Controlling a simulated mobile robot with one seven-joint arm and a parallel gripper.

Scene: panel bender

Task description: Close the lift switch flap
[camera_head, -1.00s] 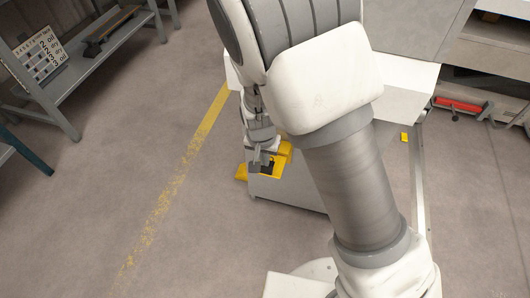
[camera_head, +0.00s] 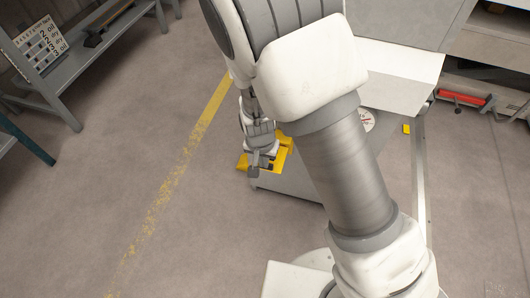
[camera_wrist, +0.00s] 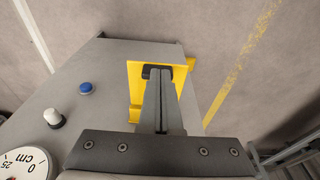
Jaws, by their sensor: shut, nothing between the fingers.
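The yellow switch housing with its flap (camera_head: 283,157) sits at the left end of the grey console. In the wrist view the yellow flap plate (camera_wrist: 138,82) stands out from the console's edge, with a second yellow part to its right. My gripper (camera_head: 254,171) is over the yellow parts, fingers together and empty. In the wrist view its fingers (camera_wrist: 158,82) reach over the yellow plate, with their tips at a black part (camera_wrist: 149,70). I cannot tell whether they touch it. The fingers hide much of the housing, and the flap's exact angle is unclear.
The grey console top (camera_wrist: 70,95) carries a blue button (camera_wrist: 85,88), a white-and-black knob (camera_wrist: 54,117) and a round dial (camera_wrist: 25,163). Open floor with a worn yellow line (camera_head: 185,155) lies left of the console. A grey shelf (camera_head: 75,60) stands far left.

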